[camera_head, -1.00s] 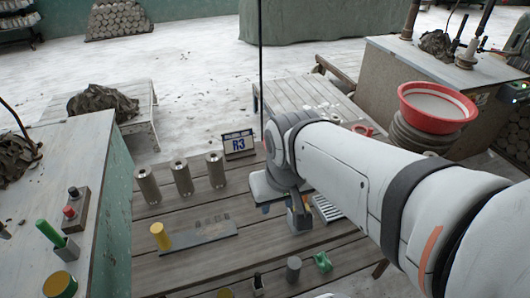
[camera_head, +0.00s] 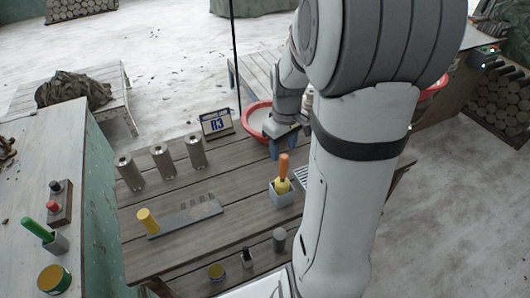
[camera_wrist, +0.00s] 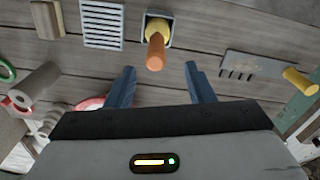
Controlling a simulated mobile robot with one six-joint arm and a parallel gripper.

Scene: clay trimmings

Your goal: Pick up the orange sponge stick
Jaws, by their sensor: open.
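The orange sponge stick (camera_head: 284,168) stands upright in a small grey square holder (camera_head: 284,197) on the wooden table, with a yellow part below its orange handle. In the wrist view, the orange handle (camera_wrist: 156,52) points toward the camera, and the holder's rim (camera_wrist: 146,18) shows around the yellow part. My gripper (camera_head: 283,152) is above and behind the holder in the head view, fingers pointing down. In the wrist view, my gripper (camera_wrist: 160,75) has its two blue fingers apart with nothing between them. The stick lies just beyond the fingertips, apart from them.
A slatted white grille (camera_wrist: 102,24) lies beside the holder. A flat grey bar (camera_head: 186,217) with a yellow cylinder (camera_head: 147,220) lies to the left. A red-rimmed bowl (camera_head: 259,106) is behind my gripper.

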